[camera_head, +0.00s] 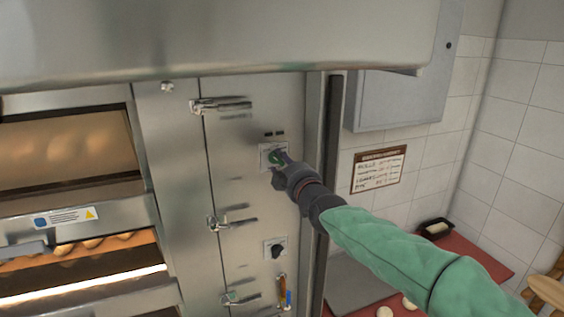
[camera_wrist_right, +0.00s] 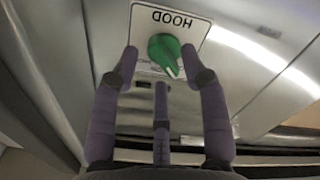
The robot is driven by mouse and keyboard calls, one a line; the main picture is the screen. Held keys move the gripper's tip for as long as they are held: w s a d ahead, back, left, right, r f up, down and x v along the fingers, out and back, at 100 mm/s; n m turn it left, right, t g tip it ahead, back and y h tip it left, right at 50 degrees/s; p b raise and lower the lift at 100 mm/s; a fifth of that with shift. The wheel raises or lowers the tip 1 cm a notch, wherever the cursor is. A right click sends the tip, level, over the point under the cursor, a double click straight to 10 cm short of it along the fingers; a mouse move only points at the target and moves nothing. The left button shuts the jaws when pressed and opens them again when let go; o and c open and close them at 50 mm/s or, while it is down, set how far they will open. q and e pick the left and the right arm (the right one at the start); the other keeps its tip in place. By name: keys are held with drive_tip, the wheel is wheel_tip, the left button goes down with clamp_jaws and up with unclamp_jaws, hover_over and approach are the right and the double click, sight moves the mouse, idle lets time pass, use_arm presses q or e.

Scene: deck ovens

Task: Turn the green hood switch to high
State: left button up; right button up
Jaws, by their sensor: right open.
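The green hood switch (camera_head: 274,157) sits on a white plate on the steel oven panel in the head view. In the right wrist view the green knob (camera_wrist_right: 164,54) shows on its plate (camera_wrist_right: 188,23) marked HOOD, upside down. My right gripper (camera_head: 280,163) is at the switch, with its arm coming in from the lower right. In the wrist view its fingers (camera_wrist_right: 160,68) are open around the knob, on either side of it. I cannot tell whether they touch it. My left gripper does not show.
A black knob (camera_head: 277,250) is lower on the same panel. Door latches (camera_head: 222,106) stick out to the left of the switch. The steel hood (camera_head: 220,45) overhangs above. A grey wall box (camera_head: 405,90) and a notice (camera_head: 379,169) hang at right, above a red counter (camera_head: 478,248).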

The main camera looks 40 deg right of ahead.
drive_tip(key=shift+w+d, duration=0.2)
drive_tip(key=shift+w, duration=0.35)
clamp_jaws()
